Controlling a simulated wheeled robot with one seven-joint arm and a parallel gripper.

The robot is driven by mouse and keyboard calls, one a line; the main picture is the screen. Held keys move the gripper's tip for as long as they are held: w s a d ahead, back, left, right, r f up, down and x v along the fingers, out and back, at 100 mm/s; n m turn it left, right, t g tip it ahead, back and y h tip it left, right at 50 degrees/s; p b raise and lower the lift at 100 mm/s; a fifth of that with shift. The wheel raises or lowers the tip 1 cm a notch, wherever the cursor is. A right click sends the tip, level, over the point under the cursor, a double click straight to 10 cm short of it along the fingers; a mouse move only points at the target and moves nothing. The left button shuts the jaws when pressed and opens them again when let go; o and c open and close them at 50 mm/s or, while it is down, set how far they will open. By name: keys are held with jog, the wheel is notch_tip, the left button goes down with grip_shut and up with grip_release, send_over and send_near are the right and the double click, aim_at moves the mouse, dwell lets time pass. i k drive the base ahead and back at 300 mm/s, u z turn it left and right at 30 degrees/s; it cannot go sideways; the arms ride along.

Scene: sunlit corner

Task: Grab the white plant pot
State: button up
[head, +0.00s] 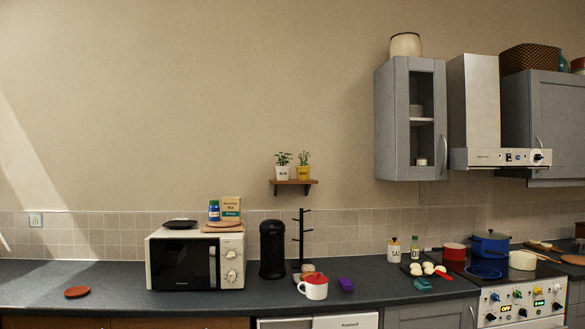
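The white plant pot (283,173) holds a green plant and stands upright on the left part of a small wooden wall shelf (293,182). Some dark marking shows on its front, too small to read. A yellow plant pot (304,173) with a similar plant stands close beside it on the right. The shelf hangs on the wall above the counter. My gripper is not in view, and nothing is holding the white pot.
A microwave (195,260) stands to the left. Grey cabinets (396,118) hang to the right. Wall around the shelf is clear.

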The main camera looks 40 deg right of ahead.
aim_at(283, 172)
jog(key=z, duration=1.2)
